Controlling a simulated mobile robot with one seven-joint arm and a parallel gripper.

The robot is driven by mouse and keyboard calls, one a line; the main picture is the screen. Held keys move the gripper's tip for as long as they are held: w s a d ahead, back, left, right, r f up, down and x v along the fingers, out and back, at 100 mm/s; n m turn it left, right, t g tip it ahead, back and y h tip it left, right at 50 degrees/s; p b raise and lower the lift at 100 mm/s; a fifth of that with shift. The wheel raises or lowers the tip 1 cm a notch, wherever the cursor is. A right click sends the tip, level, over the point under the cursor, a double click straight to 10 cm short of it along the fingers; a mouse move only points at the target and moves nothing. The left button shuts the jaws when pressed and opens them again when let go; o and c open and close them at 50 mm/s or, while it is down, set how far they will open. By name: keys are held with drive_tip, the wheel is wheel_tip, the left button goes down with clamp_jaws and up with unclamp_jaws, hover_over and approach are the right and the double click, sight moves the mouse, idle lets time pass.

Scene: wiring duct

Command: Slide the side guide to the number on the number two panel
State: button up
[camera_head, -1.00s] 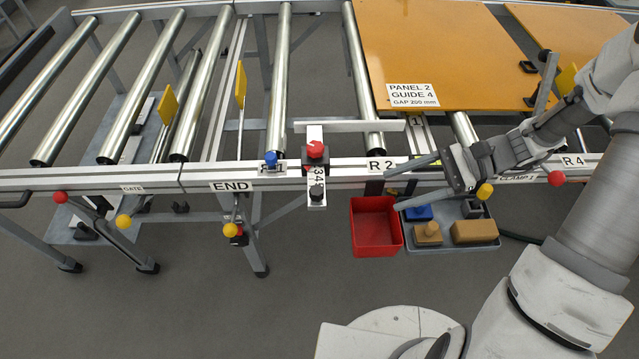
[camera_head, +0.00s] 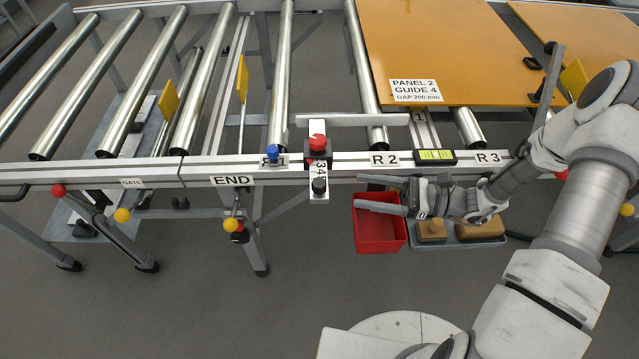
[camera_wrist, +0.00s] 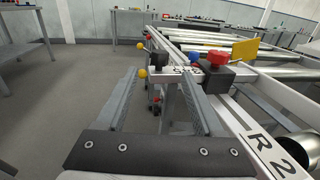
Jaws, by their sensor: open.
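The number two panel (camera_head: 440,50) is an orange board on the rollers at the upper right. Its label (camera_head: 415,90) reads "PANEL 2 GUIDE 4 GAP 200 mm". The side guide (camera_head: 345,120) is a light bar across the rollers, with a red knob (camera_head: 317,143) on a dark block. My gripper (camera_head: 358,192) is open and empty, to the right of and below the knobs. In the wrist view the red knob (camera_wrist: 217,57) is ahead, beyond the fingers.
A red bin (camera_head: 380,232) hangs below my gripper, beside a grey tray with tan blocks (camera_head: 480,231). Open floor lies in front on the left.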

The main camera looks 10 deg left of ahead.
sight(319, 183)
drive_tip(key=a, duration=1)
drive_tip(key=shift+s+a+b, duration=0.2)
drive_tip(key=shift+a+b, duration=0.1)
drive_tip(key=shift+b, duration=0.05)
clamp_jaws()
idle(0.8)
